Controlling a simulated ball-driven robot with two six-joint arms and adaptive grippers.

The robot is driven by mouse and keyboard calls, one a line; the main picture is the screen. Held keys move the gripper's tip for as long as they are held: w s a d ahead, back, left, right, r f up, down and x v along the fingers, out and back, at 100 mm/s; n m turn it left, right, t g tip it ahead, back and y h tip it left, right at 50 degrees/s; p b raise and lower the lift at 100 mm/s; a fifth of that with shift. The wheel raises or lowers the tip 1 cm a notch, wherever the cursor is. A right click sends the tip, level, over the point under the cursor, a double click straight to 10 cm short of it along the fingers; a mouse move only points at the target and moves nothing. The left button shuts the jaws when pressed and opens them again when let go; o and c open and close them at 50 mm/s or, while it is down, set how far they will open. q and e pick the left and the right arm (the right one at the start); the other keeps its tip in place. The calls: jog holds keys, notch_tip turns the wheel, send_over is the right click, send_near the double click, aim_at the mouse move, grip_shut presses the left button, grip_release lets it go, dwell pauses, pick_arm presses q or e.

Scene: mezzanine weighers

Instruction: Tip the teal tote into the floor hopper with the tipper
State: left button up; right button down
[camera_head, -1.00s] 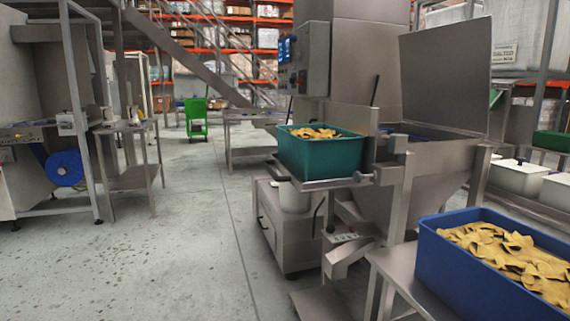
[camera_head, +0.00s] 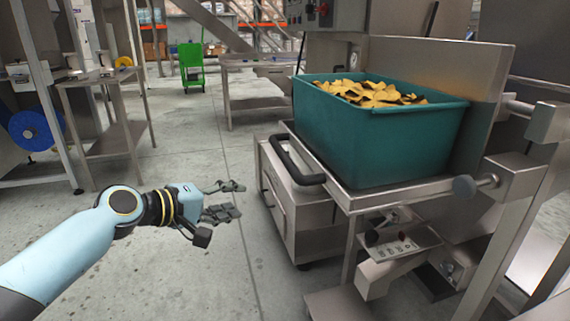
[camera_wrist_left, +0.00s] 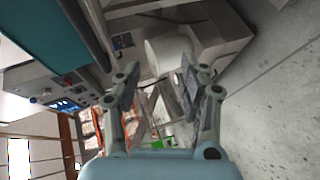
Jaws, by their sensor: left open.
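The teal tote (camera_head: 375,140) stands upright on the tipper's steel cradle (camera_head: 400,192), filled with yellow-brown pieces. A dark bar handle (camera_head: 292,163) sticks out at the cradle's left front. A small control panel (camera_head: 402,246) with buttons sits low on the tipper below the tote. My left gripper (camera_head: 230,200) is open and empty, left of the tipper and apart from the handle. In the left wrist view its two fingers (camera_wrist_left: 158,90) stand apart with nothing between them, and the tote's teal side (camera_wrist_left: 45,30) shows at top left. The floor hopper is not clearly visible. My right gripper is not in view.
A steel cabinet (camera_head: 300,210) stands under the cradle. A steel side table (camera_head: 105,110) and a blue reel (camera_head: 30,130) are at left. A green cart (camera_head: 191,65) stands further back. The concrete floor left of the tipper is clear.

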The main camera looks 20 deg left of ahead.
aim_at(280, 157)
pick_arm(q)
jog(key=w+d+r+t+h, duration=0.1)
jog(key=d+r+h, duration=0.15)
jog(key=r, duration=0.65)
jog(key=x, duration=0.7)
jog(key=b+x, duration=0.1)
jog(key=x, duration=0.2)
jog(key=shift+w+d+f, duration=0.15)
jog(key=shift+d+f, duration=0.15)
jog(key=shift+f, duration=0.05)
grip_shut()
